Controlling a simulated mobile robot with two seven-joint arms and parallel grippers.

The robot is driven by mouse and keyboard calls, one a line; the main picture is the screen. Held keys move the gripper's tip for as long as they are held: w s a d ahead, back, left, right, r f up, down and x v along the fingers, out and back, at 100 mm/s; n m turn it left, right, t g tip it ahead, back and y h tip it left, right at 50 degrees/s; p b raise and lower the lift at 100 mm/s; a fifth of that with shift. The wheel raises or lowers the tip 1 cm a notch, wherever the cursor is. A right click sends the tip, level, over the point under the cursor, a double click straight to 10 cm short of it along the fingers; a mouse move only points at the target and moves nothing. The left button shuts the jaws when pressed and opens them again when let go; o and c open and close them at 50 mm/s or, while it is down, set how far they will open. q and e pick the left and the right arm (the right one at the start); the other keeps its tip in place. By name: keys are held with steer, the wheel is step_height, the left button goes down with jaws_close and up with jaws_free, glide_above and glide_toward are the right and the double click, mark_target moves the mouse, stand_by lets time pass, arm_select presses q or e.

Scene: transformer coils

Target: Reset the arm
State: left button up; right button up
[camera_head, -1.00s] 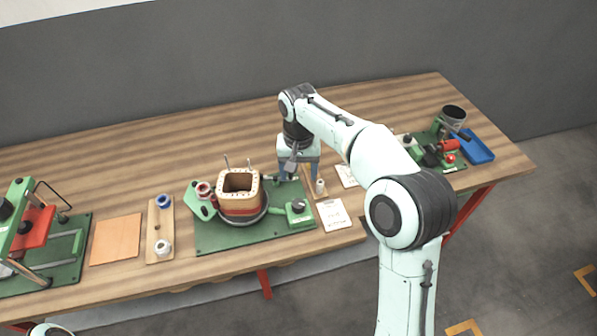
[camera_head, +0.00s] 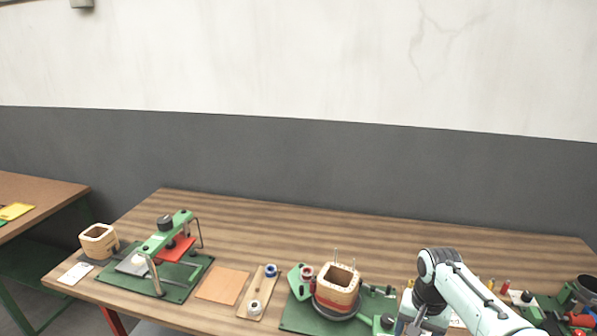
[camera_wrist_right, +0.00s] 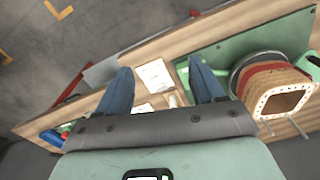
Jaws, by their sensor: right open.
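My right arm (camera_head: 478,300) reaches in from the lower right in the head view, its wrist over the workbench near the coil fixture. My right gripper (camera_wrist_right: 160,72) is open in the right wrist view, its two blue fingers spread with nothing held between them. Below the gap lie a white card (camera_wrist_right: 153,75) and part of the bench. The square coil (camera_head: 338,288) stands on a green base plate (camera_head: 296,314), to the left of the gripper in the head view. The coil also shows at the right of the wrist view (camera_wrist_right: 268,85). My left gripper is not in view.
A green press with a red block (camera_head: 175,248) stands on the bench at left. A second coil (camera_head: 98,241) sits at the far left. An orange sheet (camera_head: 222,286) and a wooden strip with spools (camera_head: 256,296) lie between. The back of the bench (camera_head: 300,232) is clear.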

steer(key=s+a+f+n+y, duration=0.1)
steer(key=s+a+f, duration=0.15)
steer(key=f, duration=1.05)
steer(key=s+a+f+n+y, duration=0.1)
steer(key=s+a+f, duration=0.15)
steer(key=f, duration=1.05)
steer(key=s+a+f, duration=0.2)
steer(key=s+f, duration=0.2)
steer(key=s, duration=0.4)
steer(key=s+a+f+y, duration=0.1)
steer(key=s+a+f, duration=0.2)
steer(key=s+f, duration=0.2)
steer(key=s+a+f, duration=0.3)
steer(key=s+f, duration=0.2)
steer(key=s, duration=0.6)
steer(key=shift+a+f+g+y, duration=0.15)
steer(key=shift+a+g+y, duration=0.05)
steer(key=shift+g+y, duration=0.2)
steer(key=shift+s, duration=0.1)
